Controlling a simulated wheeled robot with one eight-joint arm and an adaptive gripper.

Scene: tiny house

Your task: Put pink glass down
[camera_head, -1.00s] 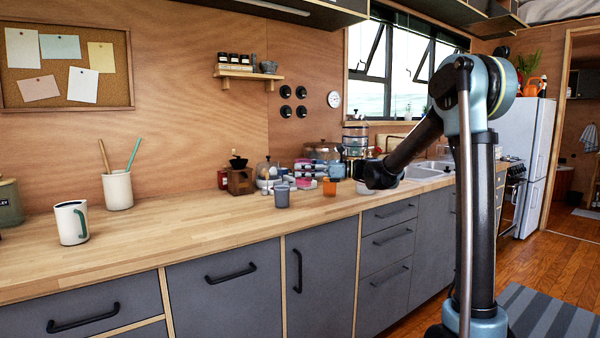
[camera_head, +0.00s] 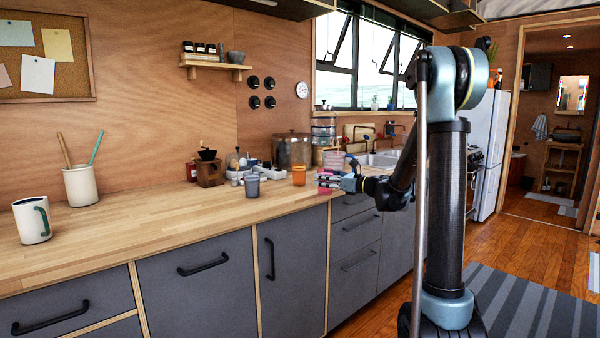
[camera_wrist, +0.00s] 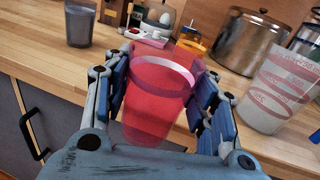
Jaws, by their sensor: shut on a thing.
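The pink glass (camera_wrist: 155,95) is see-through and stands between the two fingers of my gripper (camera_wrist: 160,105), which is shut on it. In the head view the pink glass (camera_head: 324,182) shows as a small pink patch at the tip of my gripper (camera_head: 330,181), by the counter's front edge. In the wrist view the counter edge runs behind the glass. I cannot tell whether its base touches anything.
The wooden counter (camera_head: 150,225) holds a grey cup (camera_head: 252,186) and an orange glass (camera_head: 299,175) left of my gripper. A clear pink-banded container (camera_wrist: 278,90) stands close on the right in the wrist view.

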